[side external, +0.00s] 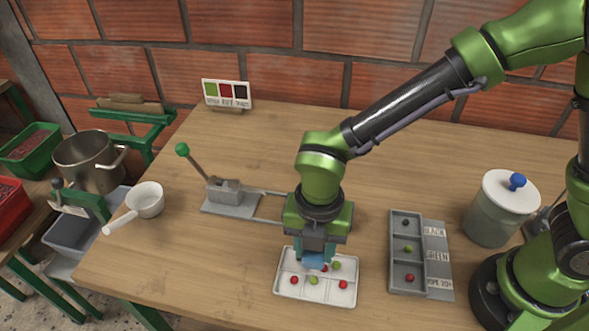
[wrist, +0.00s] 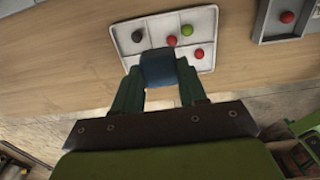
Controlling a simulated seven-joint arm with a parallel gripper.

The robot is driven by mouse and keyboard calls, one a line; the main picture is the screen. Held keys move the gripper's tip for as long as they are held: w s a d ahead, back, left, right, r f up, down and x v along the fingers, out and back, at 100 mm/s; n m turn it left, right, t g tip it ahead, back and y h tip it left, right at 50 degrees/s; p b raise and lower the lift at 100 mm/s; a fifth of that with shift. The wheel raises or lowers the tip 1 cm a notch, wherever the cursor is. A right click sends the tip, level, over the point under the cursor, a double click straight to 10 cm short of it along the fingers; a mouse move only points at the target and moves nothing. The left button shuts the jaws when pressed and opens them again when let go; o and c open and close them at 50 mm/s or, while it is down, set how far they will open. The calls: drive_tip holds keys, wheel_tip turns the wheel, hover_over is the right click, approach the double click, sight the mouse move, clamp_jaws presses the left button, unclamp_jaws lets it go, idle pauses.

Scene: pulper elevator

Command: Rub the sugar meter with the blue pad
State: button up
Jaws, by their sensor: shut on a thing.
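My gripper (side external: 316,256) is over the white sectioned tray (side external: 288,292) and points down. Its fingers are shut on a small blue pad (side external: 315,261). In the wrist view the blue pad (wrist: 158,68) sits between the two green fingers (wrist: 160,82), above the near edge of the tray (wrist: 205,52). Whether the pad touches the tray is not clear. I cannot pick out a sugar meter for certain in either view.
Several red and green cherries lie in the tray. A grey sorting tray (side external: 406,281) with a labelled board stands to its right, then a lidded jar (side external: 492,213). A green-knobbed lever device (side external: 226,192) and white scoop (side external: 146,200) are left. The back middle table is clear.

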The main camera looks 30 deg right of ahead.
drive_tip(key=w+d+r, duration=0.2)
drive_tip(key=w+r, duration=0.1)
drive_tip(key=w, duration=0.5)
drive_tip(key=w+d+r, duration=0.1)
drive_tip(key=w+r, duration=0.2)
drive_tip(key=w, duration=0.6)
drive_tip(key=shift+s+d+f, duration=0.1)
drive_tip(key=shift+s+f, duration=0.05)
drive_tip(key=shift+f, duration=1.95)
drive_tip(key=shift+s+d+f, duration=0.1)
drive_tip(key=shift+s+f, duration=0.05)
drive_tip(key=shift+f, duration=1.95)
drive_tip(key=shift+s+d, duration=1.8)
drive_tip(key=shift+d, duration=0.05)
drive_tip(key=shift+w+a, duration=1.85)
drive_tip(key=shift+a, duration=0.05)
wheel_tip(320, 180, up, 8)
drive_tip(key=shift+r, duration=0.2)
